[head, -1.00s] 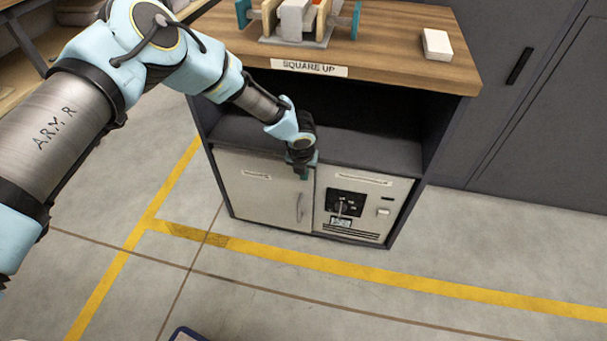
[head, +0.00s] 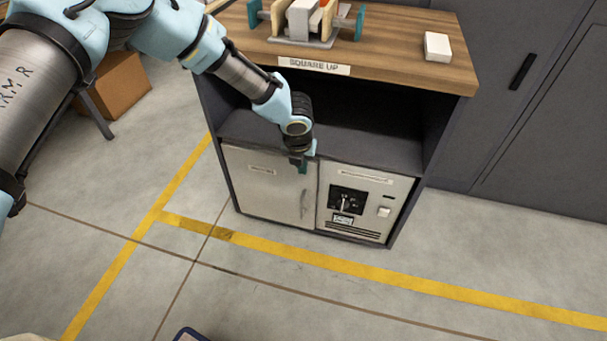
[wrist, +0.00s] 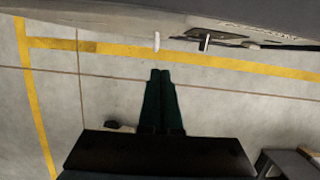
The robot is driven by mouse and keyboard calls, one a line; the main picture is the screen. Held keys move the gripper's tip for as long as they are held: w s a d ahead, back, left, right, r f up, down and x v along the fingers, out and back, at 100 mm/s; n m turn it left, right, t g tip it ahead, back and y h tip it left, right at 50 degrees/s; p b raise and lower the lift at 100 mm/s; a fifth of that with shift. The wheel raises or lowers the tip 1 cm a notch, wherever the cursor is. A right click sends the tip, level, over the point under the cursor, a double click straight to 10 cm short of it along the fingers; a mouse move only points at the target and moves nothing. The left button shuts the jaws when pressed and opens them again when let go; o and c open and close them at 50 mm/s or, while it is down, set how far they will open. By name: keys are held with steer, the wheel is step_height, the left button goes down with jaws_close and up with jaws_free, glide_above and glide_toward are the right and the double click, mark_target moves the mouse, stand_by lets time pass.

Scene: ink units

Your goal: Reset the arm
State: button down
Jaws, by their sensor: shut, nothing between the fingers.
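My gripper (head: 303,164) is in front of the cabinet, at the top edge of its lower doors in the head view. In the wrist view its two dark green fingers (wrist: 160,75) lie together with nothing between them, pointing toward the cabinet's lower front. My arm comes in from the upper left, bent over the floor. The left cabinet door (head: 262,190) is closed, with an upright handle. I cannot tell whether the gripper touches the cabinet.
The wooden cabinet top (head: 400,70) holds a clamp-like fixture (head: 305,22) and a white block (head: 437,46). An open dark shelf lies below it. A cardboard box (head: 115,88) sits at the left.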

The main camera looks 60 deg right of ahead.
steer(key=shift+v, duration=1.2)
